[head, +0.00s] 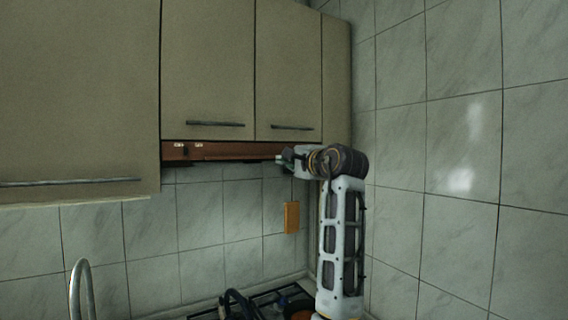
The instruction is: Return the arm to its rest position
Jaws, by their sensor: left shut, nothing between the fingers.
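My left arm (342,245) stands upright right of the middle, in front of the tiled corner. Its upper end bends left, and my left gripper (284,160) is at the tip, close to the right part of the brown range hood strip (215,151) under the wall cabinets. The gripper is small in the picture; it is shut and holds nothing. I cannot tell whether it touches the hood. My right gripper is not in view.
Beige cabinets (207,70) hang above the hood. A stove (265,298) with dark curved items (240,303) is at the bottom edge, partly cut off. A metal faucet (82,285) stands at lower left. An orange board (291,217) hangs on the tiled wall.

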